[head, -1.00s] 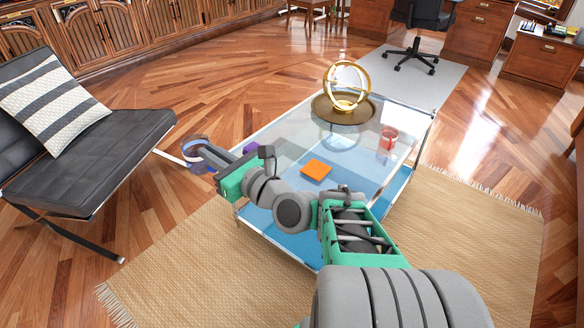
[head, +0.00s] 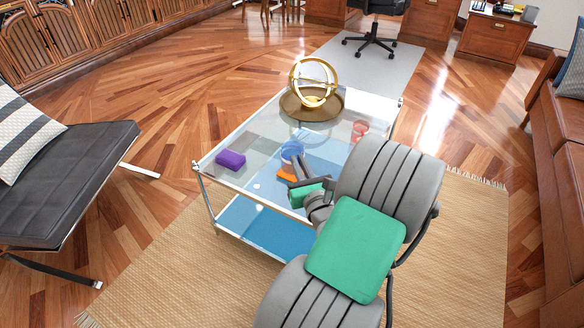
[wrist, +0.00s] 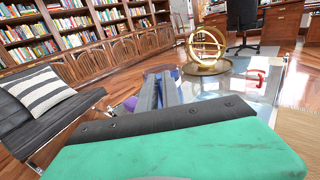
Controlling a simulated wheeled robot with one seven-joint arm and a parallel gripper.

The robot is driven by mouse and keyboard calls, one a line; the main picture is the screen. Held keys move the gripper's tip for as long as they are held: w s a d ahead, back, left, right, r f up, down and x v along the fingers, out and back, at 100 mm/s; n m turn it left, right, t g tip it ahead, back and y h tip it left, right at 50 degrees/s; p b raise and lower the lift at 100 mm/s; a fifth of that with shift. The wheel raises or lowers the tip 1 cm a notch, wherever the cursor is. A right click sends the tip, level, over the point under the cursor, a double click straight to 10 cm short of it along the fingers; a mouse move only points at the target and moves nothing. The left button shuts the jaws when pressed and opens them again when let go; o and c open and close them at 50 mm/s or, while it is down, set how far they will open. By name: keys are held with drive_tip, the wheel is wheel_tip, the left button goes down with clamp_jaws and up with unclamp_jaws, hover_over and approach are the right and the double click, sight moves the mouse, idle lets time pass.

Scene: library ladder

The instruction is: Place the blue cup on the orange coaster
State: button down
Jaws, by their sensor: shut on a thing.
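The blue cup (head: 291,150) is held at the tip of my gripper (head: 297,168), over the glass table in the head view. The orange coaster (head: 285,173) shows just below the cup, partly covered by my gripper. I cannot tell how high the cup is above the coaster or whether they touch. In the wrist view my gripper (wrist: 158,93) points forward with its fingers shut on the cup (wrist: 160,69), whose rim shows beyond them. The coaster is hidden there.
A black chair (head: 75,180) stands at left.

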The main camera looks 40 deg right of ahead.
drive_tip(key=w+d+f+b, duration=0.2)
drive_tip(key=w+f, duration=0.1)
drive_tip(key=f, duration=0.1)
drive_tip(key=w+d+f+b, duration=0.2)
drive_tip(key=w+d+f, duration=0.1)
drive_tip(key=w+f, duration=0.1)
drive_tip(key=w+d+f+b, duration=0.2)
drive_tip(key=w+d+f, duration=0.1)
drive_tip(key=w+f, duration=0.1)
drive_tip(key=shift+d+f, duration=0.25)
drive_tip(key=shift+f, duration=0.55)
drive_tip(key=shift+r, duration=0.15)
drive_tip(key=shift+f, duration=0.25)
drive_tip(key=c, duration=1.5)
unclamp_jaws()
drive_tip(key=shift+c, duration=0.2)
